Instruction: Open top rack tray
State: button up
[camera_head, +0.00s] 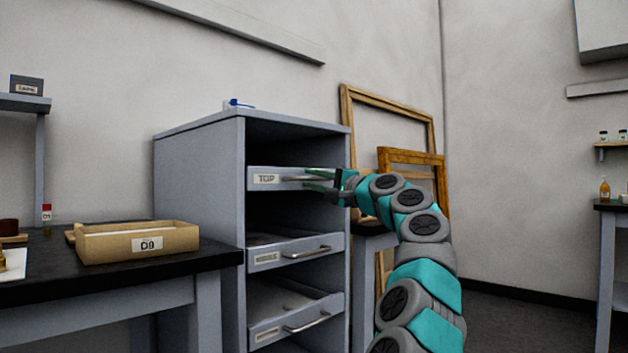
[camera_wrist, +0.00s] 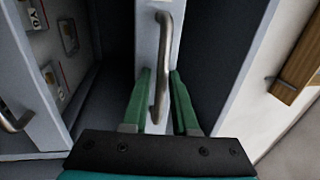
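The grey rack (camera_head: 200,185) stands in the middle of the head view with three trays. The top tray (camera_head: 262,180) has a label reading TOP and a metal bar handle (camera_wrist: 160,65). Its front looks about level with the rack's front. My gripper (camera_head: 306,179) reaches in from the right at this handle. In the wrist view, the green fingers of my gripper (camera_wrist: 160,76) stand apart, one on each side of the handle, with gaps visible. The top tray's front (camera_wrist: 147,40) also shows there behind the handle. The tray's inside is hidden.
The middle tray (camera_head: 265,256) and bottom tray (camera_head: 268,331) sit below, each with a handle. A black-topped table (camera_head: 130,262) with a D9 box (camera_head: 185,240) stands left of the rack. Wooden frames (camera_head: 435,157) lean on the wall behind my arm.

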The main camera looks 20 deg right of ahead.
grip_shut()
dwell(1.3)
